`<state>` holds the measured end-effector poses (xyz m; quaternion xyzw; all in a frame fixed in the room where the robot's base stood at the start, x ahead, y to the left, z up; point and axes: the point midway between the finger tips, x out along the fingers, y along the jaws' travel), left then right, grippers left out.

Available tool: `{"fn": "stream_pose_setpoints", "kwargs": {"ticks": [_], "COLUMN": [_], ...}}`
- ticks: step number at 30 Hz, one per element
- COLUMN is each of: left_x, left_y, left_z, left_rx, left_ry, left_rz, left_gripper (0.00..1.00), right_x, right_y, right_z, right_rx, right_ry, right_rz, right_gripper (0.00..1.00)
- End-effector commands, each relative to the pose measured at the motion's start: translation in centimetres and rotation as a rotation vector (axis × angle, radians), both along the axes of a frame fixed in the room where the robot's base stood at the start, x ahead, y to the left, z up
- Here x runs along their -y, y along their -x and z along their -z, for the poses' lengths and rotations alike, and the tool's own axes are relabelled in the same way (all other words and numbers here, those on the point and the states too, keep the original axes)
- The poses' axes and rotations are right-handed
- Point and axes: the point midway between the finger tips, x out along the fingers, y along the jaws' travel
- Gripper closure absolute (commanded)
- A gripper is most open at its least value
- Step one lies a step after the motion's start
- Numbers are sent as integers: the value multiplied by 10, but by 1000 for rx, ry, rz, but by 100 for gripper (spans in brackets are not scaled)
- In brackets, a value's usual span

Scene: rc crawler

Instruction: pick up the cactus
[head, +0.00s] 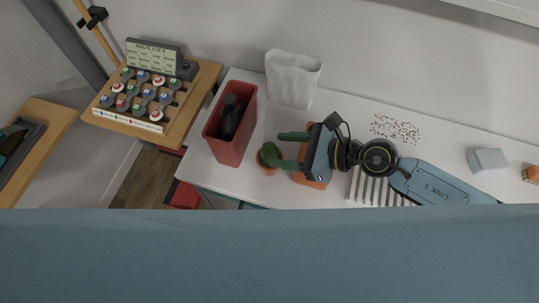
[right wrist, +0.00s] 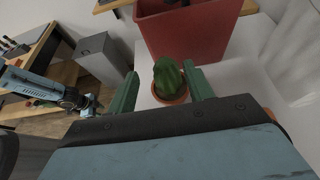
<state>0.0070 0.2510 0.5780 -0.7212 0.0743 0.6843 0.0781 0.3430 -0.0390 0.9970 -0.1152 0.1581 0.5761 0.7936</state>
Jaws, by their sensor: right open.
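The cactus (head: 270,152) is a small green plant in a terracotta pot, on the white counter just right of a red bin. In the right wrist view the cactus (right wrist: 167,77) is upright in its pot (right wrist: 170,97), between and a little beyond the green fingers. My right gripper (head: 283,150) comes in from the right, its fingers spread and pointing left at the cactus. In the right wrist view the right gripper (right wrist: 162,88) is open and empty. My left arm shows at the left of that view; its gripper (right wrist: 88,104) is small and unclear.
The red bin (head: 241,148) with a dark bottle (head: 230,117) stands close left of the cactus. A white crumpled vase (head: 293,78) is behind. An orange object (head: 318,184) lies under my right gripper. A wooden stand (head: 205,78) holds a board at left.

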Motion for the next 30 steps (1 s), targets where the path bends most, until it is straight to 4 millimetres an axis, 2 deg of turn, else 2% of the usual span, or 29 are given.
{"fn": "stream_pose_setpoints", "kwargs": {"ticks": [6, 9, 17, 25, 30], "left_x": [2, 3, 2, 2, 2], "left_y": [-32, -39, -30, -22, -23], "left_z": [-4, -6, -7, -7, -7], "left_rx": [49, 61, 47, 35, 35], "left_ry": [5, 6, 5, 4, 4], "left_rz": [0, 0, -1, -1, -1], "left_gripper": [64, 64, 64, 64, 64], "right_x": [-12, -23, -50, -52, -52], "right_y": [-5, -11, -22, -22, -22], "right_z": [5, 9, 22, 24, 24], "right_rx": [-1, 0, 0, 0, -1], "right_ry": [-1, -2, -2, -1, -1], "right_rz": [0, 0, 0, 0, 0], "right_gripper": [48, 48, 48, 48, 71]}}
